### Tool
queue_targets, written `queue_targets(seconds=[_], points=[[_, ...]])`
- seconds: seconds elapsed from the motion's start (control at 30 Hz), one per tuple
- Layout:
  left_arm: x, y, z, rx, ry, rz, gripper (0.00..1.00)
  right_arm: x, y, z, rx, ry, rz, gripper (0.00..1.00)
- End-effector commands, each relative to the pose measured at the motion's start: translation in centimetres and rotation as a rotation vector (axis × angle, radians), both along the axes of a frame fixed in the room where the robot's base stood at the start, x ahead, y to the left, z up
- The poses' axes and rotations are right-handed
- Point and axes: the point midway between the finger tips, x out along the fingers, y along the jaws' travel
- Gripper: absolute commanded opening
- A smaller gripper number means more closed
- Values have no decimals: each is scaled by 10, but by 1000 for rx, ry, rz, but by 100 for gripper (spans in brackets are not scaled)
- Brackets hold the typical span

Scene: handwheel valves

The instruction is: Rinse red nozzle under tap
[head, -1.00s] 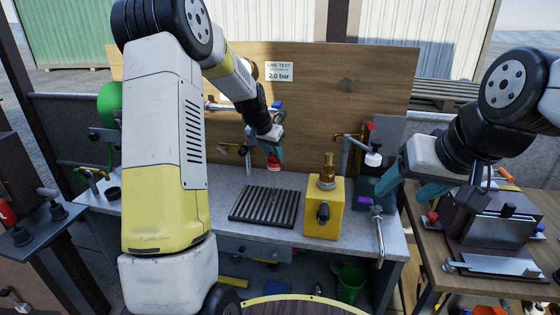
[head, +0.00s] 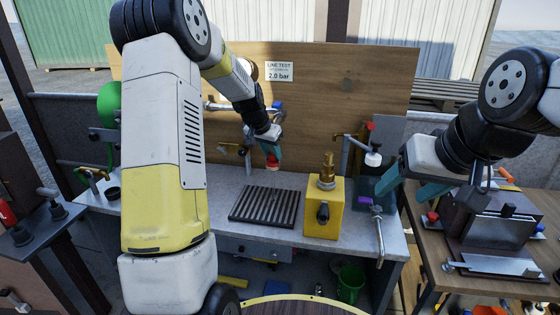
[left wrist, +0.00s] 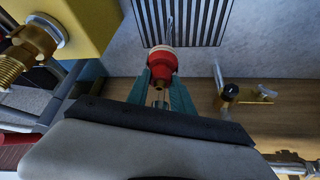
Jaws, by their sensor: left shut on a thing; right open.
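My left gripper (head: 274,152) is shut on the red nozzle (head: 271,162), above the back of the dark slatted drain grate (head: 264,206). In the left wrist view the red nozzle (left wrist: 163,62) has a pale rim and a brass end between the teal fingers (left wrist: 160,92). A thin grey streak shows beyond its rim over the grate; I cannot tell if it is water. A metal pipe with a blue handle (head: 278,104) is on the board above my gripper. The tap outlet over the nozzle is hidden by my arm. My right gripper (head: 409,188) is open and empty at the right.
A yellow block with a brass fitting (head: 324,206) stands right of the grate. A brass valve (head: 234,149) is on the board left of my left gripper. The grey bench is clear left of the grate.

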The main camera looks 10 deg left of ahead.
Motion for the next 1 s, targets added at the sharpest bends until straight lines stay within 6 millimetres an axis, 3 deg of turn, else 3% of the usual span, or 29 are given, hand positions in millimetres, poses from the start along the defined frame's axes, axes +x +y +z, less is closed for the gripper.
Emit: queue_targets(seconds=[0.37, 1.0], points=[[-2, -6, 1, 0, -2, 1, 0, 0, 0, 0, 0, 0, 0, 61], [2, 5, 0, 0, -1, 0, 0, 0, 0, 0, 0, 0, 0, 61]])
